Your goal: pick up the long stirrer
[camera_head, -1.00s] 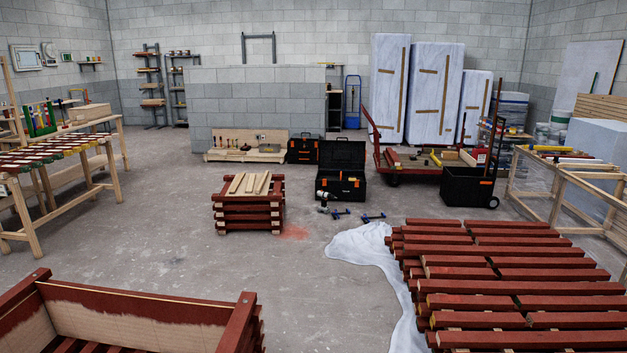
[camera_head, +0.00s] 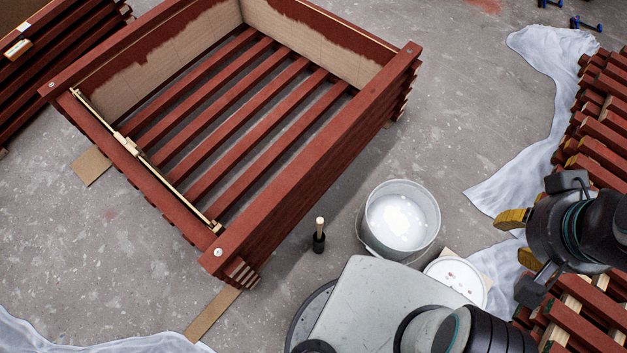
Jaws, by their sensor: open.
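A long, thin, pale wooden stick (camera_head: 165,172), which looks like the long stirrer, lies along the left rim of a red slatted timber box (camera_head: 300,190). It has a thicker whitish part near its middle. My gripper (camera_head: 515,239) is at the right, with yellow finger pads spread apart and pointing left. It is open and empty, far from the stick, above the white sheet and the red battens. A bucket of white paint (camera_head: 403,216) stands on the floor between the box and my gripper.
A short dark object with a pale wooden top (camera_head: 319,236) stands by the box corner. A round white lid (camera_head: 457,281) lies beside the bucket. Red battens (camera_head: 603,130) and a white sheet (camera_head: 535,70) fill the right.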

